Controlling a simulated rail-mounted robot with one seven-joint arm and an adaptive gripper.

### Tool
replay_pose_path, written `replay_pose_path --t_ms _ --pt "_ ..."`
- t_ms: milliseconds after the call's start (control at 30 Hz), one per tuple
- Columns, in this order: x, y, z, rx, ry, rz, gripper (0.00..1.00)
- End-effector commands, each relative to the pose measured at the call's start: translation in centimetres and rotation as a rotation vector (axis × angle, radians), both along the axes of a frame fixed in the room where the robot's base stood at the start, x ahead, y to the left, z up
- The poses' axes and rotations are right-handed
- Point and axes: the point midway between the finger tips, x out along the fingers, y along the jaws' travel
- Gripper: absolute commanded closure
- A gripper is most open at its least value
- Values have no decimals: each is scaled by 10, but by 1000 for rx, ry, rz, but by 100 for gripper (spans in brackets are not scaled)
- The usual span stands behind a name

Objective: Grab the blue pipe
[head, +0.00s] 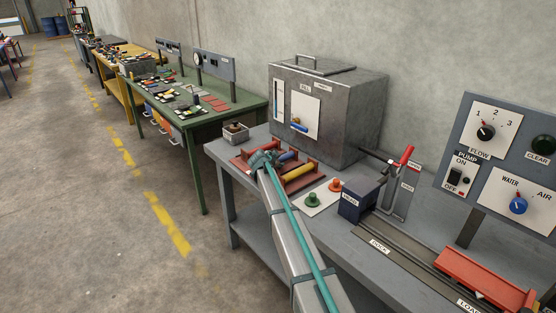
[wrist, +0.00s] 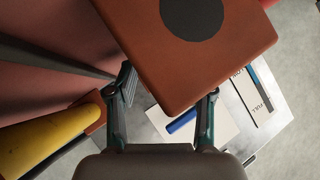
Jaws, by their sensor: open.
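The blue pipe (head: 288,156) lies in the red rack (head: 317,166) on the grey bench, partly hidden by my gripper. A yellow pipe (head: 299,172) lies beside it, nearer the front. My gripper (head: 264,160) is over the left end of the rack, close to the blue pipe's left end; I cannot tell whether it touches. In the wrist view my gripper (wrist: 170,82) has its fingers spread. A red-brown square plate (wrist: 230,65) with a dark disc covers the space ahead of and between them. The yellow pipe (wrist: 45,140) shows at the left. I cannot make out the blue pipe there.
A grey metal box (head: 345,115) with a small blue bar on its front panel stands behind the rack. A metal bin (head: 236,133) is to the left. A plate with green and red knobs (head: 322,194) and a dark blue vise (head: 360,199) are to the right.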

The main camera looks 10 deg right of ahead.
Motion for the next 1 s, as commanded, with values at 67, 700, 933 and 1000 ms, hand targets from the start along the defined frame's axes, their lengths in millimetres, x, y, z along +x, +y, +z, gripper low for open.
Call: replay_pose_path --t_ms 67,700,933,1000 --pt "11 -4 -4 0 0 0 48" --pt "14 -7 -9 0 0 0 100" --pt "14 -8 -8 -3 -2 1 100" --pt "14 -8 -8 -3 -2 1 100"
